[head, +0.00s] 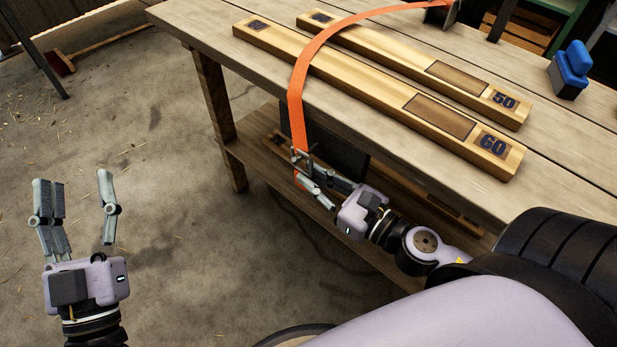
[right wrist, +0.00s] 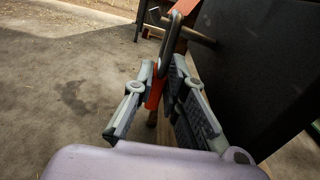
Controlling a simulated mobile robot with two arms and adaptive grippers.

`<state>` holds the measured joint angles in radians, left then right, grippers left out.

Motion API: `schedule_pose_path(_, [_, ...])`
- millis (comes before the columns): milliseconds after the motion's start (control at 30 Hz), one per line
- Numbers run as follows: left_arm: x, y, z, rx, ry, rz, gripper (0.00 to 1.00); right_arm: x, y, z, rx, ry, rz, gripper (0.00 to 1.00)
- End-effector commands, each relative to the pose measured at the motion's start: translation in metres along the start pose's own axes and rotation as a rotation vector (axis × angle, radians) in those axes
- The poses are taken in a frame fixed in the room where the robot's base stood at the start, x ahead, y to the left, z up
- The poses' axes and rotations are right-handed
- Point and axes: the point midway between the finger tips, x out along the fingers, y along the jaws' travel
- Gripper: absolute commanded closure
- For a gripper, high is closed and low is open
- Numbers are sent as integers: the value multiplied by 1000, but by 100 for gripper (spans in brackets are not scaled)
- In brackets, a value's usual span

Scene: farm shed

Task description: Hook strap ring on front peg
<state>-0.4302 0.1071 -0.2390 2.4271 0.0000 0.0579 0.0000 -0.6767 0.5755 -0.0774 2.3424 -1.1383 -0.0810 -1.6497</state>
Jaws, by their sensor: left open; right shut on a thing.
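The orange strap (head: 296,95) runs over the table top and hangs down past its front edge to my right gripper (head: 308,170). My right gripper is shut on the strap's lower end; the orange end (right wrist: 155,90) shows between its fingers in the right wrist view. A grey metal ring (right wrist: 169,45) stands just beyond the fingertips there. A peg (right wrist: 198,37) sticks out from the dark panel (right wrist: 255,60), close to the ring. I cannot tell whether the ring is around the peg or beside it. My left gripper (head: 80,190) is open and empty, over the floor.
The wooden table (head: 215,55) bears two long planks marked 60 (head: 440,125) and 50 (head: 470,85), with the strap across them. A blue object (head: 570,65) stands at the right. A lower shelf (head: 262,165) runs under the table. The floor at left is open.

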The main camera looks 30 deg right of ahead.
Motion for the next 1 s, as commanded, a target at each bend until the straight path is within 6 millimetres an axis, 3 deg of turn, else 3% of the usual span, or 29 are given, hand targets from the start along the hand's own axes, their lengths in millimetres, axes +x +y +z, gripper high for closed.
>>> schedule_pose_path(467, [2,1,-8,-1,34,1,48,-3,0,-2,-25,17,21,100])
schedule_pose_path(500, [2,1,-8,-2,33,1,48,-3,0,-3,-25,17,21,85])
schedule_pose_path(800, [1,1,-7,-2,32,1,48,-3,0,-3,-25,16,21,65])
schedule_pose_path(1000, [1,1,-7,-2,31,1,48,-3,0,-3,-25,16,21,64])
